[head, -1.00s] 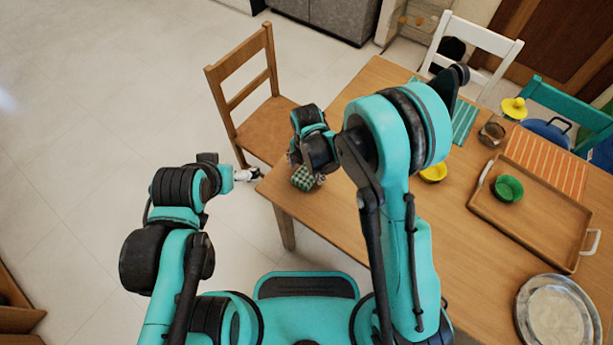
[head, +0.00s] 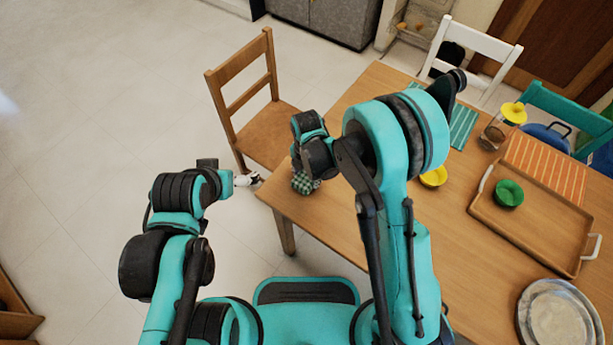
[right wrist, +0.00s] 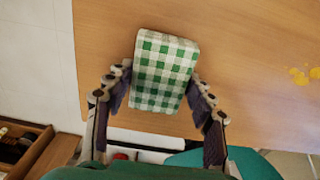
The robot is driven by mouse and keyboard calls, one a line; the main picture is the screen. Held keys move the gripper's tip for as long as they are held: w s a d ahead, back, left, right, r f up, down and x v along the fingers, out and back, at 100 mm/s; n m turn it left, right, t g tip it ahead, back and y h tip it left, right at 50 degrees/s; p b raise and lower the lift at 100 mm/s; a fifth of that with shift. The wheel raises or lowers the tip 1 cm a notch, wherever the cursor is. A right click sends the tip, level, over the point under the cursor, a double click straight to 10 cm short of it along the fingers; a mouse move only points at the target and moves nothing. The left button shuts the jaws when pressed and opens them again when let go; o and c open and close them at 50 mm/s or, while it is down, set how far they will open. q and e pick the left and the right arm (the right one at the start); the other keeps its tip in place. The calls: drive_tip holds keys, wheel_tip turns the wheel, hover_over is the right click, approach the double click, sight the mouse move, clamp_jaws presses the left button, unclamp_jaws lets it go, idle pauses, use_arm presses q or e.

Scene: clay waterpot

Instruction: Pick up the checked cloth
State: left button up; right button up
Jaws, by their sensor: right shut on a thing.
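The green and white checked cloth (right wrist: 165,72) is a folded, block-like bundle between the two fingers of my right gripper (right wrist: 160,80) in the right wrist view. The fingers press on its left and right sides, so the gripper is shut on it. In the head view the cloth (head: 303,184) shows below my right gripper at the table's near left corner, partly hidden by the gripper. I cannot tell whether it touches the table. My left gripper (head: 248,180) is just left of that corner, apart from the cloth; its fingers are too small to read.
The wooden table (head: 330,220) has a tray (head: 540,235) with a green bowl (head: 509,193), a yellow bowl (head: 434,177) and a metal dish (head: 558,313) on the right. A wooden chair (head: 265,135) stands close behind the left corner. Open floor lies left.

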drive_tip(key=r, duration=0.1)
drive_tip(key=d+r+p, duration=0.1)
drive_tip(key=r, duration=0.2)
drive_tip(key=shift+s+d+r+p, duration=0.15)
drive_tip(key=shift+s+r+p, duration=0.15)
drive_tip(key=shift+p, duration=0.1)
drive_tip(key=s+d+r+p, duration=0.2)
drive_tip(key=s+d+r, duration=0.2)
drive_tip(key=d, duration=0.5)
drive_tip(key=shift+d+r, duration=0.3)
drive_tip(key=shift+r, duration=0.55)
drive_tip(key=shift+o, duration=0.8)
drive_tip(key=shift+w, duration=0.1)
drive_tip(key=shift+c, duration=0.2)
